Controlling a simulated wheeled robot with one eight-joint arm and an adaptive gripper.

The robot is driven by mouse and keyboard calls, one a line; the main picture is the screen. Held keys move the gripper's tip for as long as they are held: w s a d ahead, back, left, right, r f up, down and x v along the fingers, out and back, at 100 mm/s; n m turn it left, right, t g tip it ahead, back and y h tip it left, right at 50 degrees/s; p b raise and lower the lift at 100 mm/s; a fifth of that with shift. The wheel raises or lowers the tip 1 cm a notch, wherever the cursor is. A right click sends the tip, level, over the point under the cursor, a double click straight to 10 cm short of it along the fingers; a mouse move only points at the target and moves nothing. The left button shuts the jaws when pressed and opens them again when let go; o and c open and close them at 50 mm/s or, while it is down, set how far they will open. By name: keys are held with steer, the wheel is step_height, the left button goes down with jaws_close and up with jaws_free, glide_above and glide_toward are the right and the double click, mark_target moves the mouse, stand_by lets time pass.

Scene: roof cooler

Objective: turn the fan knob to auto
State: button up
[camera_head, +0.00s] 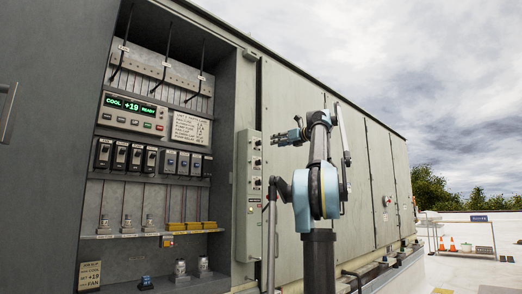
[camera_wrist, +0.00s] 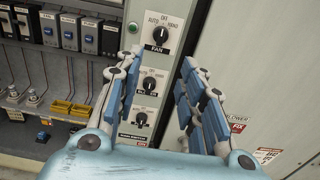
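The fan knob (camera_wrist: 160,36) is a black dial on a grey control panel, with a FAN label below it and AUTO, OFF and HAND marked left to right above. Its white pointer stands roughly upright, nearest OFF; the exact angle is hard to read. My gripper (camera_wrist: 160,64) is open and empty, its blue-padded fingers spread on either side below the knob, apart from it. In the head view my gripper (camera_head: 279,138) is at the right of the narrow control panel (camera_head: 248,205), fingers pointing left.
A second dial (camera_wrist: 149,84) and a third lower dial (camera_wrist: 141,118) show between my fingers. Left of the panel is an open cabinet with a green display (camera_head: 130,106), several black breakers (camera_head: 122,156) and yellow blocks (camera_head: 192,226). Closed grey doors (camera_head: 282,100) stand to the right.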

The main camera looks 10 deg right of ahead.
mark_target(259, 143)
steer(key=x, duration=1.2)
steer(key=shift+w, duration=0.15)
jaws_close()
